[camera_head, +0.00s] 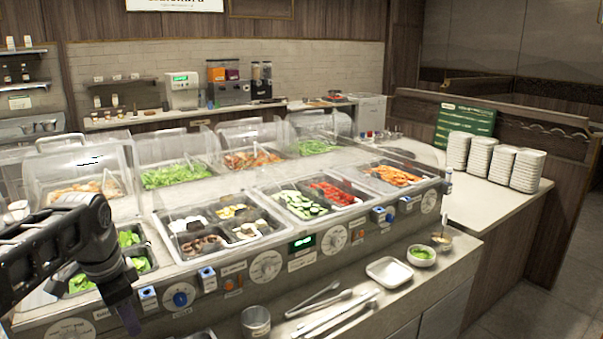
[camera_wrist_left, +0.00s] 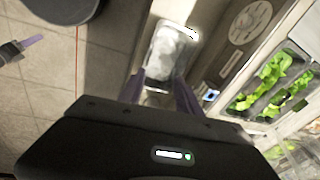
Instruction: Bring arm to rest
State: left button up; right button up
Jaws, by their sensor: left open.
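My left arm comes in from the left in the head view, over the near left end of the salad counter. My left gripper (camera_head: 127,312) points down in front of the counter's control panel, close to the left greens well (camera_head: 138,262). In the left wrist view the left gripper (camera_wrist_left: 160,95) has its two purple fingers spread apart, with nothing held between them. What looks like my right gripper (camera_wrist_left: 28,43), with a purple finger, shows at the left edge of the left wrist view; its opening cannot be made out.
A pale container (camera_wrist_left: 166,52) lies beyond the left fingers. On the front ledge are a metal cup (camera_head: 256,321), tongs (camera_head: 335,312), a white square dish (camera_head: 389,271) and a bowl of greens (camera_head: 421,256). White plate stacks (camera_head: 492,158) stand at right. Tiled floor is open beside the counter.

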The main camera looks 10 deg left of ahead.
pick_arm(q)
jog(key=w+d+f+n+t+h, duration=0.1)
jog(key=w+d+f+n+t, duration=0.25)
jog(key=w+d+f, duration=0.65)
jog(key=s+d+f+n+h, duration=0.1)
jog(key=s+d+f+n, duration=0.15)
jog(key=d+f, duration=0.45)
jog(key=s+d+f+n+h, duration=0.1)
jog(key=s+d+f+n, duration=0.2)
jog(key=f, duration=0.8)
jog(key=s+d+f+g, duration=0.1)
jog(key=s+d+f, duration=0.2)
jog(key=s, duration=0.6)
jog(key=s+d+f+g+h, duration=0.1)
jog(key=s+d+f, duration=0.3)
jog(key=s+f, duration=0.4)
jog(key=s+d+f+n+g, duration=0.1)
jog(key=s+d+f+g, duration=0.2)
jog(key=s+f, duration=0.3)
jog(key=s+d, duration=0.1)
jog(key=s, duration=0.2)
jog(key=shift+s+f+b, duration=0.25)
jog(key=shift+s+b, duration=0.05)
jog(key=shift+b, duration=0.05)
jog(key=shift+c, duration=0.4)
